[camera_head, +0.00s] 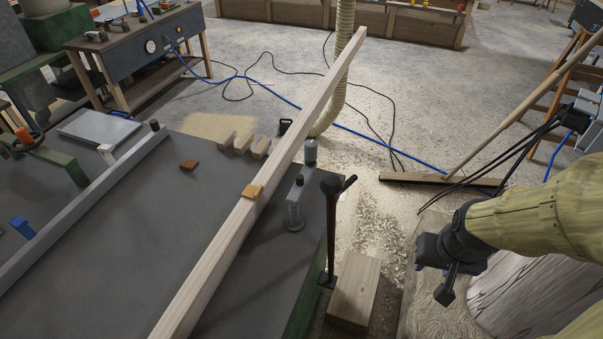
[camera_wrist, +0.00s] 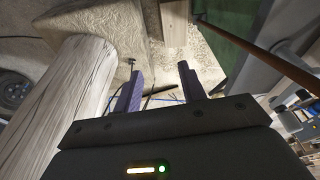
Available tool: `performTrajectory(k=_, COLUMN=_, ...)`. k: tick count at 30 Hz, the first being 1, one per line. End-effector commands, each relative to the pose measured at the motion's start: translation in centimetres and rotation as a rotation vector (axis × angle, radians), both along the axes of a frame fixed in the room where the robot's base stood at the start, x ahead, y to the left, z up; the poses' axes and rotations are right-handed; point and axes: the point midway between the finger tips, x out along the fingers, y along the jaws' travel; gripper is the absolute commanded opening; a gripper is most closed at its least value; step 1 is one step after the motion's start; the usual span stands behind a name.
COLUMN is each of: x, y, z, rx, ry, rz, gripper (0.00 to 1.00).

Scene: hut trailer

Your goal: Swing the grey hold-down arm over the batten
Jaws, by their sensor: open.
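The batten (camera_head: 213,251) is a long pale wooden beam lying across the dark machine table, its far end reaching beyond the table edge. The grey hold-down arm (camera_head: 306,174) sits on a grey post (camera_head: 293,214) just right of the batten. It points away from me, beside the batten, with a grey cylinder (camera_head: 310,150) at its far end. A small orange-brown block (camera_head: 253,191) rests on the batten near the post. My gripper (camera_head: 446,286) hangs right of the table, well apart from the arm. In the wrist view its purple fingers (camera_wrist: 161,85) are open and empty.
A dark T-topped handle (camera_head: 332,230) stands at the table's right edge, between the post and my gripper. A wooden block (camera_head: 356,288) lies beside it. A log (camera_head: 535,290) is at right. A grey fence (camera_head: 85,203) runs left of the batten. A broom (camera_head: 520,103) leans at right.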

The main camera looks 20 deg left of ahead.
Motion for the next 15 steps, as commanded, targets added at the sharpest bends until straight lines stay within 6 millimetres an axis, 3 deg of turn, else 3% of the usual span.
performTrajectory(k=4, x=2.0, y=1.0, z=1.2, rx=-0.022, ry=0.010, rz=0.126, gripper=0.41)
performTrajectory(k=8, x=5.6, y=3.0, z=3.0, rx=-0.062, ry=0.027, rz=0.371, gripper=0.41)
performTrajectory(k=15, x=12.7, y=9.3, z=6.8, rx=-0.150, ry=0.062, rz=0.967, gripper=0.41)
